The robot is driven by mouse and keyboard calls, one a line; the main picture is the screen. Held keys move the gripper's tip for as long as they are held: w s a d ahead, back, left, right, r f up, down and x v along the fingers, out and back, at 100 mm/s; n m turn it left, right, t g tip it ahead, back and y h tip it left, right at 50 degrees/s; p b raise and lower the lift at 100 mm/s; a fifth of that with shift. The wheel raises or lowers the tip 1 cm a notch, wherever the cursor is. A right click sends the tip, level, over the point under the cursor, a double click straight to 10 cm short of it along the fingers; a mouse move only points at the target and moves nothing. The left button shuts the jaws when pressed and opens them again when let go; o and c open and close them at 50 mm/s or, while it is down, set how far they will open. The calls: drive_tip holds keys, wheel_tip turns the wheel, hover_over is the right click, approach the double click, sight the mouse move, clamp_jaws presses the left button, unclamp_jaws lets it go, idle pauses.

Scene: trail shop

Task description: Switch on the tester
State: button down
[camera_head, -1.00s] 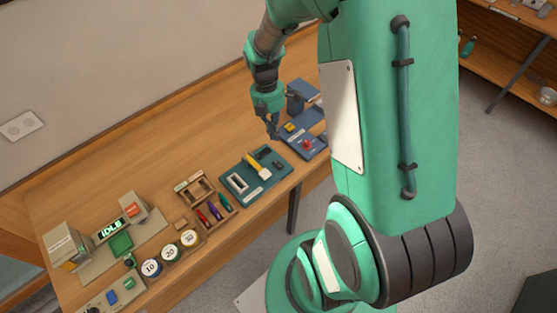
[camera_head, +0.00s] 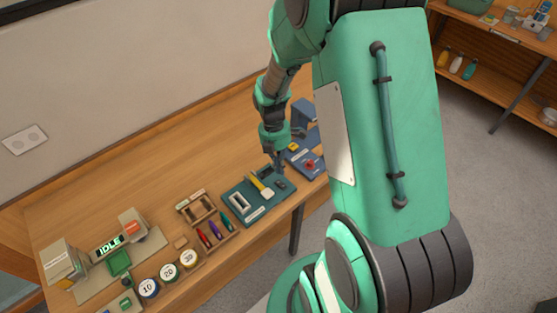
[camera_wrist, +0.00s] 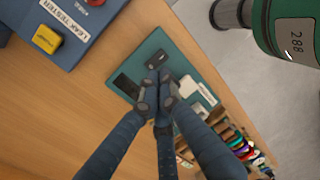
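The leak tester (camera_head: 301,171) is a blue unit at the right end of the bench, partly hidden by my arm. It carries a yellow block (camera_head: 293,147) and a red control (camera_head: 310,163). In the wrist view its labelled corner (camera_wrist: 77,45) is at upper left, with the yellow block (camera_wrist: 47,39) and the red part cut off at the top edge. My gripper (camera_head: 279,168) is over the back right of the teal tray (camera_head: 250,217), left of the tester. In the wrist view its fingertips (camera_wrist: 157,86) are together, with nothing visible between them.
The teal tray holds a yellow-handled tool (camera_head: 258,184) and dark pieces. Left of it are a wooden pen box (camera_head: 226,238), several numbered round pots (camera_head: 169,272) and a display reading IDLE (camera_head: 109,245). The bench behind these is clear.

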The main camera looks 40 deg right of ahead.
sight(282, 185)
drive_tip(key=f, duration=0.4)
drive_tip(key=s+f+b, duration=0.1)
drive_tip(key=f, duration=0.1)
drive_tip(key=shift+f, duration=0.35)
